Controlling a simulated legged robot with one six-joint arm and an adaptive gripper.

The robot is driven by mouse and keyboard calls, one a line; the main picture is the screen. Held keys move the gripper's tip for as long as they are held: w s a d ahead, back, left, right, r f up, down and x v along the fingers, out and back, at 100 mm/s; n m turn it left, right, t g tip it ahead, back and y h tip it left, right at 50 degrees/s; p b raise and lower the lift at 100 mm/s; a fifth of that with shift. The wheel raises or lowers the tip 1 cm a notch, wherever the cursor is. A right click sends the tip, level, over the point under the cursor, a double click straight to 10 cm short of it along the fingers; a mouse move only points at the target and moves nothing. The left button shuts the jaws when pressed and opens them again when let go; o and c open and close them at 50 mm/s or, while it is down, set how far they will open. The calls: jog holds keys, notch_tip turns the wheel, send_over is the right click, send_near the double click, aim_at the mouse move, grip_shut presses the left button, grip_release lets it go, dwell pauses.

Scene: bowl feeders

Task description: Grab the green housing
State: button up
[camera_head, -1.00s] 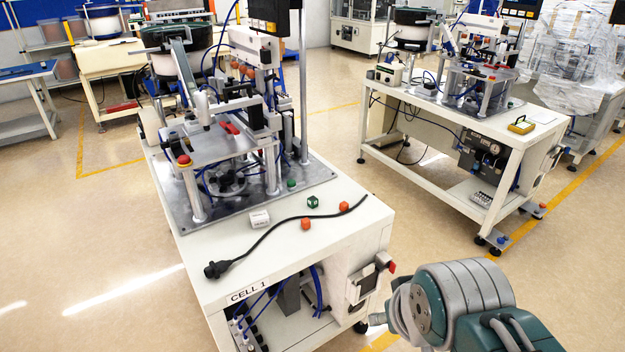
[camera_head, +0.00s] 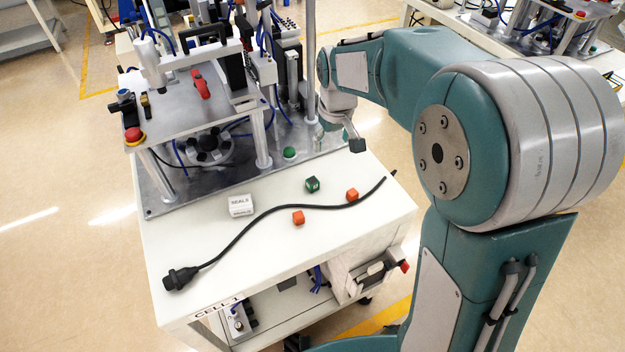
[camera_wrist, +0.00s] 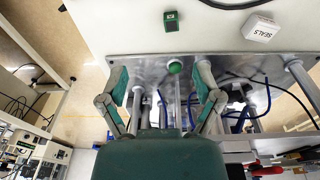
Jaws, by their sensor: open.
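The green housing (camera_head: 312,185) is a small dark green cube on the white table top, behind the black cable. In the wrist view the green housing (camera_wrist: 171,21) is near the top edge, beyond the fingertips. My gripper (camera_head: 338,142) is above the back right of the table, behind the housing and apart from it. In the wrist view my gripper (camera_wrist: 162,82) has its two fingers spread wide with nothing between them. A green round knob (camera_wrist: 175,67) on the metal plate shows between the fingers in that view, beyond them.
Two orange cubes (camera_head: 298,217) (camera_head: 352,194) and a white SEALS box (camera_head: 240,205) lie near the housing. A black cable (camera_head: 250,225) curves across the table top. The metal fixture (camera_head: 190,100) with posts and a red button (camera_head: 134,135) stands behind. The front table top is otherwise clear.

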jog(key=n+g, duration=0.1)
send_over(312, 180)
notch_tip(312, 180, down, 9)
jog(key=shift+w+d+f, duration=0.1)
jog(key=shift+d+f, duration=0.05)
jog(key=shift+f, duration=0.25)
notch_tip(312, 180, down, 5)
jog(key=shift+r, duration=0.1)
jog(key=shift+f, duration=3.05)
jog(key=c, duration=1.1)
